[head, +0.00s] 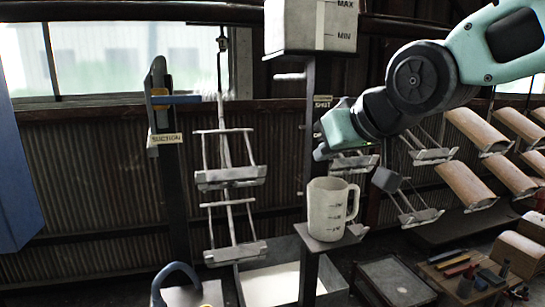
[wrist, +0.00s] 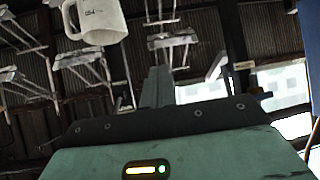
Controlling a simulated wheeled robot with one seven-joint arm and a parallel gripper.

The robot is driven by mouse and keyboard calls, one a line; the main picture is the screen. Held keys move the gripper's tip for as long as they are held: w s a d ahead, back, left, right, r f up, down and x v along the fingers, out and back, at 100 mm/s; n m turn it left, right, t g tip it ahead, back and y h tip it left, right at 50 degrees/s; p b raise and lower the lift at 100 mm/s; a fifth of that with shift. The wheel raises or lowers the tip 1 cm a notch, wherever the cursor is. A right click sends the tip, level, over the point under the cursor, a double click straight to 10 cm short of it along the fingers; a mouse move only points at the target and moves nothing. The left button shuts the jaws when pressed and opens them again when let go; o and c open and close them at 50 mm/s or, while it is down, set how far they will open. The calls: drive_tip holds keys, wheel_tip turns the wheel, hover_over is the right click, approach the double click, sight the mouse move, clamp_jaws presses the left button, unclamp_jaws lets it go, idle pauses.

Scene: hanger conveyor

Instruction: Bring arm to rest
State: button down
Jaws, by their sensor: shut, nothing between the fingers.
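My arm (head: 420,80) reaches in from the upper right in the head view, bent at its dark round joint. My gripper (head: 321,152) is at its left end, above the white measuring jug (head: 326,212) and apart from it. The jug stands upright on a small grey shelf (head: 327,243), with its handle to the right. In the wrist view my gripper (wrist: 157,80) shows its dark fingers shut together, with nothing held. The jug (wrist: 100,20) also shows at the top left there, cut by the frame edge.
A white tank (head: 312,27) marked MAX and MIN is above the jug. Hanging racks (head: 230,176) are on the left, and others carry brown curved panels (head: 470,187) on the right. A post labelled SUCTION (head: 166,139) stands left. A white-bottomed bin (head: 270,284) and a tool table (head: 470,280) are low down.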

drive_tip(key=s+d+f+n+g+h+p, duration=0.1)
drive_tip(key=s+d+f+g+h, duration=0.1)
drive_tip(key=s+f+g, duration=0.3)
drive_tip(key=s+d+f+n+g+h+p, duration=0.1)
drive_tip(key=s+d+f+g+h, duration=0.1)
drive_tip(key=s+f, duration=1.2)
drive_tip(key=s+d+g, duration=0.1)
drive_tip(key=s+g, duration=0.1)
drive_tip(key=s, duration=0.4)
drive_tip(key=shift+g, duration=0.4)
